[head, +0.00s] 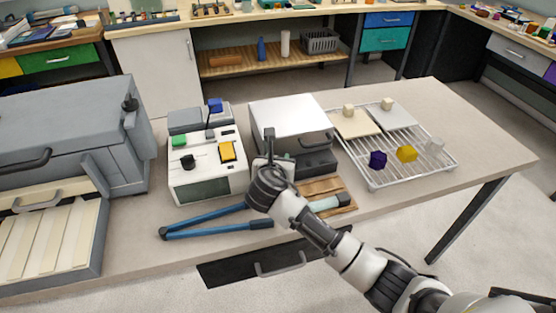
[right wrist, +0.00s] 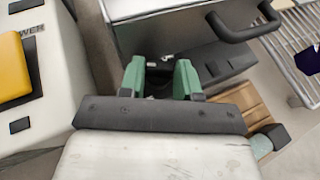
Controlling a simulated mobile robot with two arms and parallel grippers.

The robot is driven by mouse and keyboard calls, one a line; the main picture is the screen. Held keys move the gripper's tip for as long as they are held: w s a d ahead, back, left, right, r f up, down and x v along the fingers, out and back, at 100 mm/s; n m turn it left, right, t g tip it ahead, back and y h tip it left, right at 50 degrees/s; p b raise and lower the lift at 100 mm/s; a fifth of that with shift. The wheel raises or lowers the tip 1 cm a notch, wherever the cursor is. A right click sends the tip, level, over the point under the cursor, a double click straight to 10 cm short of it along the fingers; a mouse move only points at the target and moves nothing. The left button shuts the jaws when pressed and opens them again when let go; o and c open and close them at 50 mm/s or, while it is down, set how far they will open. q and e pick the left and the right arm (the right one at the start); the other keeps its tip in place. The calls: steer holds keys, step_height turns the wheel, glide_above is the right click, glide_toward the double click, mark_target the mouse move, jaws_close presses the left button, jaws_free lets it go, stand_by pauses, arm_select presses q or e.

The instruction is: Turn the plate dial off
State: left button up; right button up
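A white control box (head: 178,187) stands on the table, left of centre. It carries a black round knob (head: 188,162), which may be the plate dial; I cannot read its setting. A yellow rocker switch (head: 227,151) sits on the same box and also shows at the left edge of the right wrist view (right wrist: 12,65). My right gripper (right wrist: 160,78) has its green-padded fingers apart, with no held object visible between them. In the head view, my right wrist hides its fingertips, right of the control box. My left gripper is not in view.
A silver box (head: 290,115) with a dark handle (head: 318,146) stands behind my right gripper. A wire rack (head: 385,165) with small blocks is at right. A grey furnace-like box (head: 70,125) is at left.

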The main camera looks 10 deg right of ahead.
steer(key=shift+r+p, duration=0.15)
steer(key=shift+p, duration=0.15)
steer(key=n+y+p, duration=0.1)
steer(key=p, duration=0.1)
steer(key=n+t+y+p, duration=0.1)
steer(key=y+p, duration=0.1)
steer(key=p, duration=0.1)
steer(key=d+n+y+p, duration=0.1)
steer(key=n+p, duration=0.1)
steer(key=p, duration=0.1)
steer(key=shift+r, duration=0.25)
steer(key=shift+f+n+y+p, duration=0.15)
steer(key=shift+n+y+p, duration=0.15)
steer(key=shift+y, duration=0.25)
steer(key=shift+f+n+y+p, duration=0.15)
steer(key=shift+n+y, duration=0.25)
steer(key=shift+y, duration=0.15)
steer(key=o, duration=0.6)
steer(key=shift+f, duration=0.1)
steer(key=shift+o, duration=0.2)
steer(key=shift+s, duration=0.1)
steer(key=v, duration=1)
steer(key=shift+s, duration=0.4)
steer(key=shift+a, duration=0.1)
